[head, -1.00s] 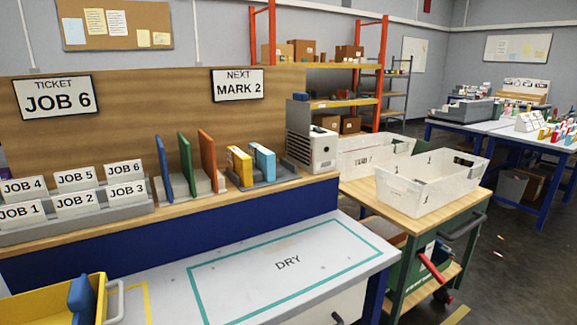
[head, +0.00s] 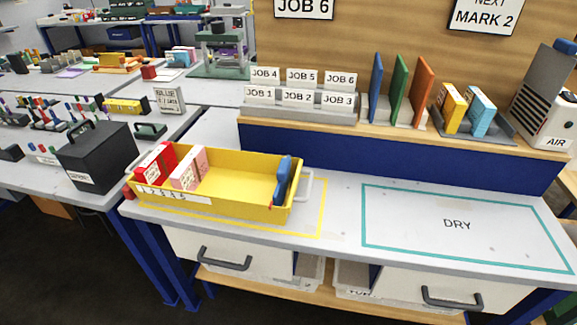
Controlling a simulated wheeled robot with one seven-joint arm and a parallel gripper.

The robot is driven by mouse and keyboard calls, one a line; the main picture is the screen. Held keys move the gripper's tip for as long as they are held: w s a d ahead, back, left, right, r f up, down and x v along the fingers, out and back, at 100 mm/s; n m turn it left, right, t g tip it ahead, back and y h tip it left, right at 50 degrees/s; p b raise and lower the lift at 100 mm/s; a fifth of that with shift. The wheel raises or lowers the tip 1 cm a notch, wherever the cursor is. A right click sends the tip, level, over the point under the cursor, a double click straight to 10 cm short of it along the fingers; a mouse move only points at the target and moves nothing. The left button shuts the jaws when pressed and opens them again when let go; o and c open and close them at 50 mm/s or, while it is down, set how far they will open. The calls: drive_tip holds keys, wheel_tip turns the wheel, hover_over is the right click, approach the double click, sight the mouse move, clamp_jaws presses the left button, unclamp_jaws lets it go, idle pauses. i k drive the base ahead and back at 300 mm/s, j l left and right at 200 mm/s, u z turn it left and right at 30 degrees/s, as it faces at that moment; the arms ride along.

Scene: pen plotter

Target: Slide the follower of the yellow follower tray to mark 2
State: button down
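The yellow follower tray (head: 232,208) sits on the white bench top, left of centre in the head view, inside a yellow outline. Its blue follower (head: 282,183) stands upright near the tray's right end. A red box (head: 156,165) and a pink box (head: 189,168) stand at the tray's left end, with empty tray floor between them and the follower. A white strip with small numbers (head: 172,196) runs along the front wall; which number the follower stands by cannot be told. A sign reading MARK 2 (head: 486,16) is on the back board. My gripper is not in view.
A teal outline marked DRY (head: 457,224) on the bench is empty. Job cards (head: 300,90), coloured panels (head: 399,88) and an AIR unit (head: 543,110) line the back ledge. A black box (head: 97,157) stands on the left bench. Drawers with handles (head: 224,258) are below.

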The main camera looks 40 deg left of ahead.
sight(284, 171)
drive_tip(key=i+j, duration=0.2)
drive_tip(key=j, duration=0.2)
drive_tip(key=i+j, duration=0.25)
drive_tip(key=j, duration=0.15)
drive_tip(key=i+j, duration=0.2)
drive_tip(key=j, duration=0.2)
